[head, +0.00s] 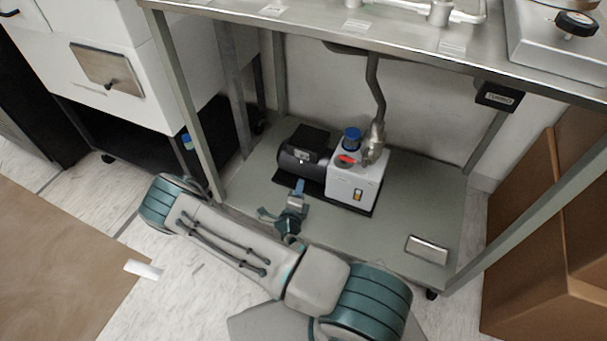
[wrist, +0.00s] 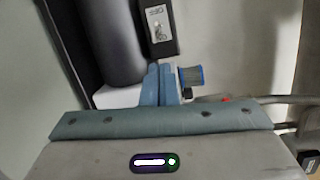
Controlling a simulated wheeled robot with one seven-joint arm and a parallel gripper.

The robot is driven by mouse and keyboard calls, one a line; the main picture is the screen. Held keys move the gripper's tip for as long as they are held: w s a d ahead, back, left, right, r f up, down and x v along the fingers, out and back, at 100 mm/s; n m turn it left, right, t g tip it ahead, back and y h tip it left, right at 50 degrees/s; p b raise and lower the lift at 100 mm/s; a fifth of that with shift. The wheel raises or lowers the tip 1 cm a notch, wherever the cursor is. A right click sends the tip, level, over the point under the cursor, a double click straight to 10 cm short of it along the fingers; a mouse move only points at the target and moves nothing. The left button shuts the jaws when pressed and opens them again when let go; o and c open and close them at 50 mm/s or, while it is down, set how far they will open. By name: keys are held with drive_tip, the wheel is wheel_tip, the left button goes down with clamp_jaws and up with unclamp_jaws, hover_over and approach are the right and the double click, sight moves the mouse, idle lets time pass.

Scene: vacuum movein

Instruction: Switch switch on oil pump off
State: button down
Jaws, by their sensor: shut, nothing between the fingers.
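The oil pump (head: 358,173) stands on the lower shelf, with a grey-white body, a black motor (head: 294,158) on its left and a blue cap (head: 352,134) on top. A black box (head: 309,138) sits on the motor; it shows with a pale label in the wrist view (wrist: 162,25). I cannot clearly make out the switch or its position. My gripper (head: 298,187) is shut and empty, just in front of the motor. In the wrist view its blue fingertips (wrist: 160,70) are together beside the motor, near the blue cap (wrist: 190,75). Contact cannot be told.
The steel table's top (head: 300,22) and legs frame the shelf (head: 250,187). A metal pipe (head: 376,95) rises from the pump. A white drawer cabinet (head: 120,60) stands left, and cardboard boxes (head: 540,240) stand right. The shelf right of the pump is mostly clear.

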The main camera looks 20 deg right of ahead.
drive_tip(key=b, duration=0.3)
approach(308, 158)
drive_tip(key=x, duration=0.5)
drive_tip(key=shift+s+f, duration=0.1)
drive_tip(key=shift+f, duration=0.1)
drive_tip(key=shift+w+d+r, duration=0.1)
drive_tip(key=shift+w+d, duration=0.25)
drive_tip(key=shift+w, duration=0.15)
drive_tip(key=shift+a, duration=0.15)
